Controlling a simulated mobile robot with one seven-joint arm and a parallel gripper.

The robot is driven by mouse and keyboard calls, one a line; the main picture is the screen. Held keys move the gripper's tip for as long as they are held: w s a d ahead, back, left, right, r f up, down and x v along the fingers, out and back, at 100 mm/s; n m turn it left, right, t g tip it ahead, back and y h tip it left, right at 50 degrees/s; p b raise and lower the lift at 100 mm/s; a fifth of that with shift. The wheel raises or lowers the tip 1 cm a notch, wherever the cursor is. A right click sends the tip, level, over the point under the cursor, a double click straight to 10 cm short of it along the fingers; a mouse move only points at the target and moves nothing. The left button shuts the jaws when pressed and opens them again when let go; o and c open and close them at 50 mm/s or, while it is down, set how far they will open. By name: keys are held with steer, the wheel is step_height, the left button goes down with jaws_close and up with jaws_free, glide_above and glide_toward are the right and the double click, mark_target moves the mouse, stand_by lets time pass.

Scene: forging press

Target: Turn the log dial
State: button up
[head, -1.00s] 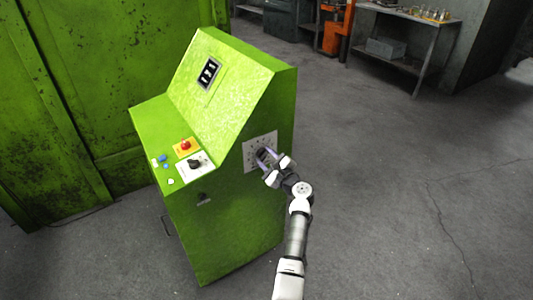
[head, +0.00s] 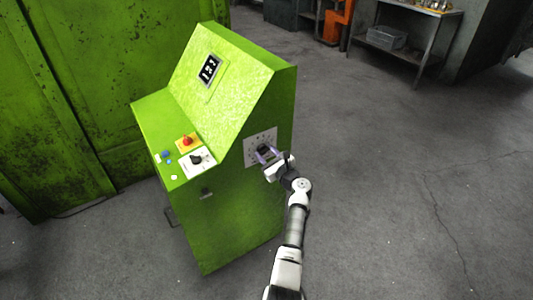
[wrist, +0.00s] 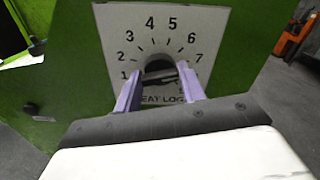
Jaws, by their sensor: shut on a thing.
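The log dial is a dark knob (wrist: 159,68) on a white plate (wrist: 205,22) with an arc of numbers and partly covered lettering ending in "LOG". In the head view the knob (head: 264,149) sits on the side of the green console (head: 235,200). My gripper (head: 268,154) reaches it from the right. In the wrist view the two purple fingers of my gripper (wrist: 158,88) stand on either side of the knob and are shut on it. The fingers and the palm hide the lower part of the plate. The knob's pointer position is unclear.
The console top carries a red button (head: 187,141), a black selector (head: 197,159) and a small counter display (head: 209,69). A green metal wall (head: 70,90) stands at left. A metal bench (head: 415,22) is at back right. The floor on the right is clear.

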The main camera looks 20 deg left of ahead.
steer(key=shift+f, duration=0.1)
steer(key=o, duration=1)
steer(key=b+v, duration=0.1)
steer(key=v, duration=1.3)
steer(key=shift+a+b, duration=0.1)
steer(key=shift+b, duration=0.3)
